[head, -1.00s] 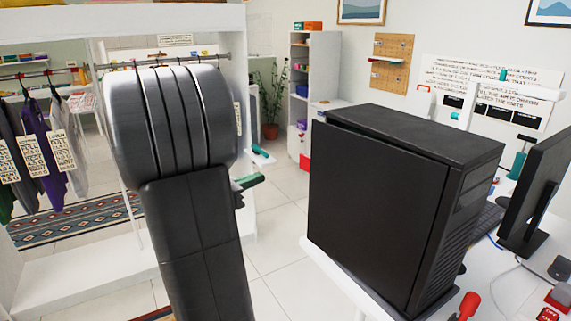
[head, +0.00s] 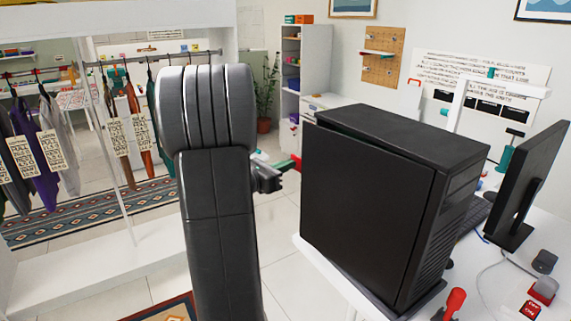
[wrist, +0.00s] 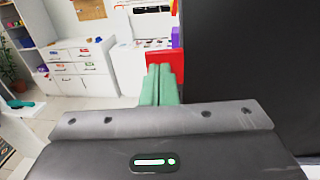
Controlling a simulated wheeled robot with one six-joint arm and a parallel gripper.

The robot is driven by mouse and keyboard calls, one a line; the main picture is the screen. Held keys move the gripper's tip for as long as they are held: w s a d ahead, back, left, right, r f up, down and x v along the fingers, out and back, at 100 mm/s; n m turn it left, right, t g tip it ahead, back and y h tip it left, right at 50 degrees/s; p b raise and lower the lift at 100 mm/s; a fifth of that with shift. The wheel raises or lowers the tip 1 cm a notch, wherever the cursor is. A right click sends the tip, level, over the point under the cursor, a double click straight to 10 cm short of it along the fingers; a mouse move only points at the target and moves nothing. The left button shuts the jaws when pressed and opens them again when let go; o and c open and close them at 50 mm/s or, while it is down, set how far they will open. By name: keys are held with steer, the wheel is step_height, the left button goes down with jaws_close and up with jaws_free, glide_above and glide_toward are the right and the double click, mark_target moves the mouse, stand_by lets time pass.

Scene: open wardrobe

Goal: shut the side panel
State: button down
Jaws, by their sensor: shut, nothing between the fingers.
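The side panel (head: 365,205) is the large flat black face of the computer case (head: 425,137) in the head view. Its left edge stands a little out from the case, with a narrow dark gap along the top. In the wrist view the panel (wrist: 255,60) fills the upper right as a dark surface. My gripper (head: 284,165) is just left of the panel's left edge in the head view, with green fingers. In the wrist view its fingers (wrist: 161,86) are together and empty, left of the dark surface. I cannot tell whether they touch the panel.
The case stands on a white desk (head: 325,270) with a monitor (head: 528,185) at right and a red-handled tool (head: 455,302) in front. A clothes rail with hanging garments (head: 40,150) is at left. Open tiled floor (head: 278,235) lies between.

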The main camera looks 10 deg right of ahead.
stand_by(0.3)
steer(key=d+g, duration=0.1)
steer(key=w+d+m, duration=0.1)
steer(key=d, duration=0.1)
steer(key=w+d+g+h, duration=0.1)
steer(key=shift+w+d+m+g+b, duration=0.2)
steer(key=shift+w+m+g+b, duration=0.1)
steer(key=shift+m+b, duration=0.1)
steer(key=shift+s, duration=0.1)
steer(key=b+v, duration=0.2)
steer(key=v, duration=1.2)
steer(key=shift+s, duration=0.2)
steer(key=shift+w+d, duration=0.1)
steer(key=shift+d, duration=0.05)
